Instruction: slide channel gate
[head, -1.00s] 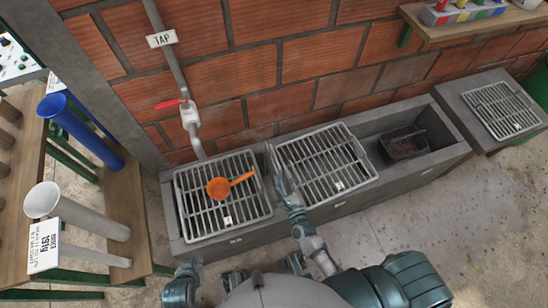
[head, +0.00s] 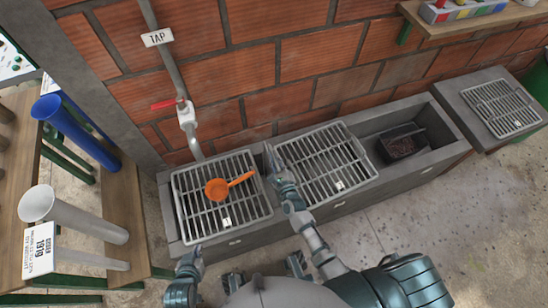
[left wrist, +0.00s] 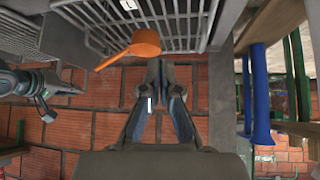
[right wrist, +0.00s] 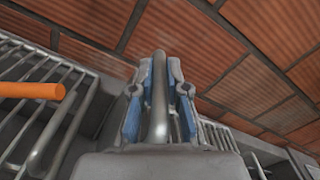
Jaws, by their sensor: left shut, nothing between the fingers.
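A slim upright grey metal bar (right wrist: 158,100), which looks like the channel gate's handle, stands between the two grates. My right gripper (head: 270,150) has reached in between those grates. In the right wrist view its fingers (right wrist: 160,70) flank the bar closely on both sides. Whether they press on it is unclear. The rest of the gate is hidden by the gripper and the grates. My left gripper (head: 198,250) is shut and empty in front of the left grate; its fingertips (left wrist: 165,66) meet in the left wrist view.
An orange ladle (head: 217,189) lies on the left grate (head: 243,212). The right grate (head: 325,165) is beside it. A tap pipe with red lever (head: 169,104) runs down the brick wall.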

